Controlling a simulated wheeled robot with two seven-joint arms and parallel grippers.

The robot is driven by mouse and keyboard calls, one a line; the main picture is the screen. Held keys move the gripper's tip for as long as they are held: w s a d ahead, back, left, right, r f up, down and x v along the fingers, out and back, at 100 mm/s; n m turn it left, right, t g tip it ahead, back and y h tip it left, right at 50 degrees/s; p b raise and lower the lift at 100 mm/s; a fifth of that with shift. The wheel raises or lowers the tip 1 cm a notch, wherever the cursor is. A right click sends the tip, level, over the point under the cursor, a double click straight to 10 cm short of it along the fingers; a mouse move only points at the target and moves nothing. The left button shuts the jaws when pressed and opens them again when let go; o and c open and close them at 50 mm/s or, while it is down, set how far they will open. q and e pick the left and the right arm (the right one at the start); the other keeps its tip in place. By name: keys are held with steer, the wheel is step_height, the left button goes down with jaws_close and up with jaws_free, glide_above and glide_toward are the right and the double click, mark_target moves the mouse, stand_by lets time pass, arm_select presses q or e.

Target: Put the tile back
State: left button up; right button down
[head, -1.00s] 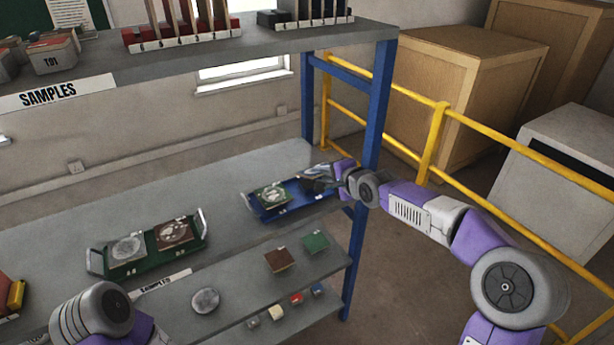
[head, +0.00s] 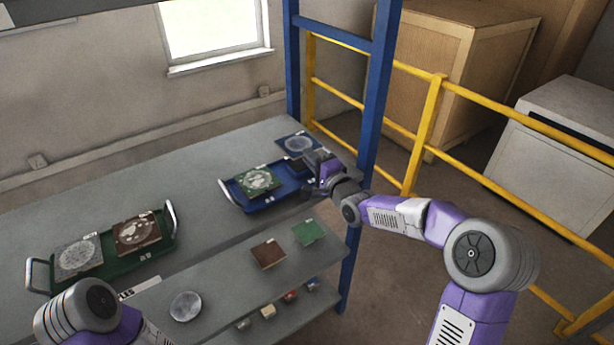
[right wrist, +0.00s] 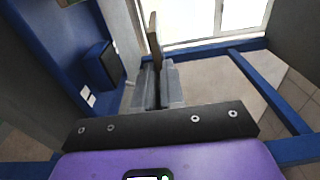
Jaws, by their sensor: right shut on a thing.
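My right gripper (head: 318,163) is shut on a dark blue tile with a pale round pattern (head: 298,146). It holds the tile at the right end of the blue tray (head: 240,203), apparently above the tray's back right. In the right wrist view the fingers (right wrist: 158,85) pinch the tile, seen nearly edge-on with a brown edge (right wrist: 154,38). A green tile with a pale pattern (head: 257,181) lies in the left part of the blue tray. The tray's right part is partly hidden by my gripper. My left gripper is out of view.
A green tray (head: 105,275) with a grey tile (head: 78,256) and a brown tile (head: 137,233) stands at left on the shelf (head: 190,185). A blue post (head: 377,100) rises close to my right arm. A yellow rail (head: 425,135) runs behind. A lower shelf holds small samples.

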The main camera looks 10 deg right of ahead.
step_height(320, 180, down, 6)
steer(key=shift+w+f+b, duration=0.1)
steer(key=shift+b, duration=0.5)
steer(key=shift+f, duration=0.1)
steer(key=c, duration=1.5)
jaws_free()
steer(key=shift+f, duration=0.1)
